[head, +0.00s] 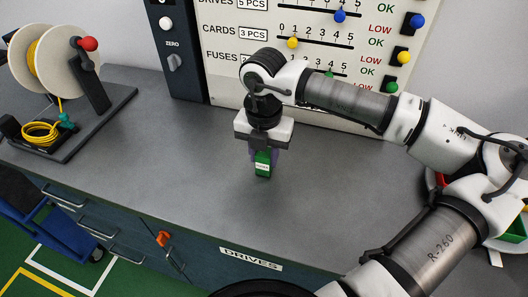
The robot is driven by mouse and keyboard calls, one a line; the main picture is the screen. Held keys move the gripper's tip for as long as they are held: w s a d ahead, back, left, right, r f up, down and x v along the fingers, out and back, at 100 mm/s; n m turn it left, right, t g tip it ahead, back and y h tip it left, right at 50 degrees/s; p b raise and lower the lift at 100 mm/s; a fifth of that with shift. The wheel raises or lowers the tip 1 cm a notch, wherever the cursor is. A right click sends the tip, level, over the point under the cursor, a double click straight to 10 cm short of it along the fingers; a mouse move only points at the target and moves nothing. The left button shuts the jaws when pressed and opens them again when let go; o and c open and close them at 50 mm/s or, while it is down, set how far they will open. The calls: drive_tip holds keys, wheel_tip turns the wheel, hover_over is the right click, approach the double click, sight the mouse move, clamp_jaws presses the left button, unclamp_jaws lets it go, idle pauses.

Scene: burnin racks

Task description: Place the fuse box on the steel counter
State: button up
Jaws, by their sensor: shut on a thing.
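A small green box with a white label, which appears to be the fuse box (263,164), is held upright in my gripper (262,155). My gripper points down and is shut on it. The box is over the middle of the grey steel counter (200,165), near its front half. I cannot tell whether its bottom touches the counter or hangs just above it.
A cable spool stand (85,90) with yellow cable sits at the counter's left. A panel (225,60) with coloured sliders stands behind. Coloured bins (515,230) are partly hidden at the right. A blue cart (45,225) stands at lower left. The counter around the box is clear.

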sight(264, 154)
drive_tip(key=shift+f+b, duration=0.25)
drive_tip(key=shift+b, duration=0.05)
drive_tip(key=o, duration=1)
drive_tip(key=shift+r, duration=0.1)
drive_tip(key=shift+c, duration=0.2)
drive_tip(key=shift+r+p, duration=0.3)
drive_tip(key=shift+p, duration=0.15)
wheel_tip(264, 154, up, 12)
drive_tip(key=b, duration=0.2)
drive_tip(key=shift+f, duration=0.15)
